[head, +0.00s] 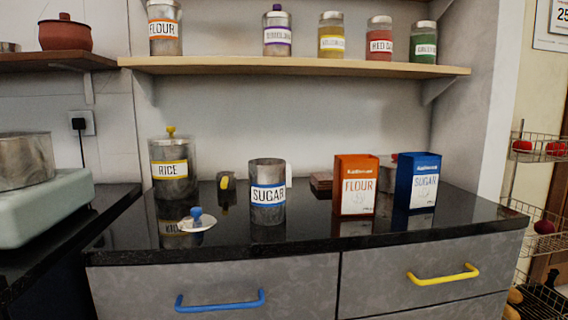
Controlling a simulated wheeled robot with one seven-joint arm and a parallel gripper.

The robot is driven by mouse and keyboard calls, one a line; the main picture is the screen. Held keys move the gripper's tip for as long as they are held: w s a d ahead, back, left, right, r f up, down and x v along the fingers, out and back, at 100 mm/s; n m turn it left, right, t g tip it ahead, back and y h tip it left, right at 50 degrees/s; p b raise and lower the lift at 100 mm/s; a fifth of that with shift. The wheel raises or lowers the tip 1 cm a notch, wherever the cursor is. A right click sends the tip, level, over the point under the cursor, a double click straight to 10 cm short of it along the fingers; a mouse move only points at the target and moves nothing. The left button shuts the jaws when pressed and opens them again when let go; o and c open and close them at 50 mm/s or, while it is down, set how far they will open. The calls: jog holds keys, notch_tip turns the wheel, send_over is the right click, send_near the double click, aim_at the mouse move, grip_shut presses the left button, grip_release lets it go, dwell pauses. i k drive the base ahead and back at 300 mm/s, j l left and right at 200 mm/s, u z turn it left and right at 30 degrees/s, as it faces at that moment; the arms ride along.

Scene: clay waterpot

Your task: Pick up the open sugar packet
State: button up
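The sugar packet (424,183) is a blue box with a white front labelled SUGAR. It stands upright on the black counter at the right, and its top looks open. An orange flour packet (357,186) of similar shape stands just left of it, with a small gap between them. My gripper is not in view.
A sugar canister (268,192) stands open mid-counter, with a white lid with a blue knob (198,220) lying to its left. A rice canister (173,170) stands further left. A shelf (300,67) with several jars hangs above. Bare black counter (320,234) lies in front.

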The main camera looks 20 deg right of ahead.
aim_at(418, 173)
jog(key=i+l+z, duration=0.2)
jog(key=i, duration=0.2)
jog(key=i+l+z, duration=0.15)
jog(key=l, duration=0.2)
jog(key=i+l+z, duration=0.15)
jog(key=l, duration=0.15)
jog(key=i+l+z, duration=0.1)
jog(key=l, duration=0.25)
